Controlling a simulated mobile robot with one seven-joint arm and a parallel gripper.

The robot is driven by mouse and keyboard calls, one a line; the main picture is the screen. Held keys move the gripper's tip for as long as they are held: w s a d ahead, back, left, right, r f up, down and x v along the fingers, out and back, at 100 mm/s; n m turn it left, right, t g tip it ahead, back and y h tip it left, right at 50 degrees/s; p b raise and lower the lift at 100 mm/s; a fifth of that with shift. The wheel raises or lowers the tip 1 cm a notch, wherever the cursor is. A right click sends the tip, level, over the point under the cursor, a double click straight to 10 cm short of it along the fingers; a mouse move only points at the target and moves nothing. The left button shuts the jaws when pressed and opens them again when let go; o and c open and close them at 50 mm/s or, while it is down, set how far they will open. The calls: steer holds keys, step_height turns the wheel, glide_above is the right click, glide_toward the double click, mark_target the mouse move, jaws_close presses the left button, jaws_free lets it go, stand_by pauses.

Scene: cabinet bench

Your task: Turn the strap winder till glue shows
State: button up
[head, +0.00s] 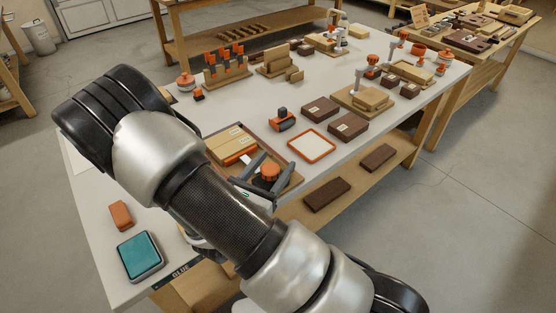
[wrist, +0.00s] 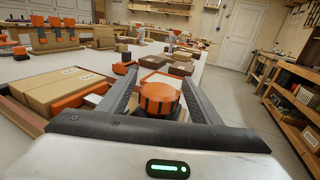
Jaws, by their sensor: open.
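The strap winder's round orange ribbed knob (head: 270,171) sits at the front of a wooden tray, beside light wooden panels (head: 228,143) with an orange strip along them. In the wrist view the knob (wrist: 160,98) stands upright between the two dark fingers of my gripper (wrist: 162,80). The fingers are apart, one on each side of the knob; I cannot tell whether either touches it. I cannot make out any glue on the panels.
An orange-rimmed frame (head: 312,145), an orange-and-black block (head: 282,120) and dark brown boxes (head: 320,109) lie to the right. A teal pad (head: 140,255) and an orange block (head: 121,215) lie front left. The bench's front edge is close to the winder.

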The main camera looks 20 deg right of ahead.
steer(key=shift+x, duration=1.3)
steer(key=c, duration=1)
steer(key=m+g, duration=0.1)
steer(key=m+g+h, duration=0.1)
steer(key=g+h, duration=0.1)
steer(key=shift+s+d+m, duration=0.2)
steer(key=shift+s+m, duration=0.05)
steer(key=shift+m, duration=0.15)
steer(key=shift+c, duration=0.2)
steer(key=m+g, duration=0.1)
steer(key=m+g+h, duration=0.1)
steer(key=g, duration=0.1)
steer(key=s+g+h, duration=0.1)
steer(key=shift+s+d+m+g, duration=0.1)
steer(key=shift+d+m+g, duration=0.2)
steer(key=shift+m, duration=0.1)
steer(key=o, duration=1)
steer(key=shift+o, duration=0.2)
steer(key=shift+a, duration=0.1)
steer(key=v, duration=0.8)
steer(key=p+v, duration=0.1)
steer(key=v, duration=0.8)
steer(key=shift+a+f, duration=0.2)
